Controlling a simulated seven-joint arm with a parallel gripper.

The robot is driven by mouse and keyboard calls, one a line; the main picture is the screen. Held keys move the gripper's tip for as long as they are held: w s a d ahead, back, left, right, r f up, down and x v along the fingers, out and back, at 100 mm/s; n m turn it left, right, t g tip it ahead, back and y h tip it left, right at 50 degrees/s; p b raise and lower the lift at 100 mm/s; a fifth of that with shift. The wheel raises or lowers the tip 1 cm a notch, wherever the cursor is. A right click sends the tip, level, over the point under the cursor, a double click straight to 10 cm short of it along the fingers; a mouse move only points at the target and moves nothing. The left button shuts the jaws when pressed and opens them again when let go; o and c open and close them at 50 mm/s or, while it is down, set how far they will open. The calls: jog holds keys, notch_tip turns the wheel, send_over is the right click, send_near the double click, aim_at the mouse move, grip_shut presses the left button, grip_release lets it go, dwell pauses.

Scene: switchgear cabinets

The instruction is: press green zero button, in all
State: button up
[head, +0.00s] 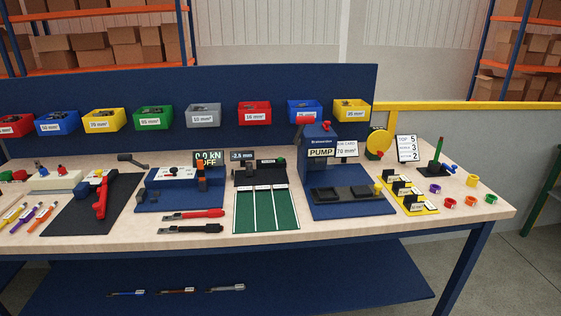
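A small display (242,156) reading about "-2.8 mm" stands at the back of a black device (258,174) in the middle of the workbench. A small green button-like spot (281,162) shows on the device's right rear, with a red spot beside it. It is too small to tell its exact shape. A green mat (265,210) with white lines lies in front of the device. My gripper is not in view.
To the left stands a blue station (180,201) with a display (208,158) reading "0.0 kN OFF". To the right is a blue pump station (352,210). Red-handled (195,215) and black-handled (190,229) tools lie at the front. Coloured bins hang behind.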

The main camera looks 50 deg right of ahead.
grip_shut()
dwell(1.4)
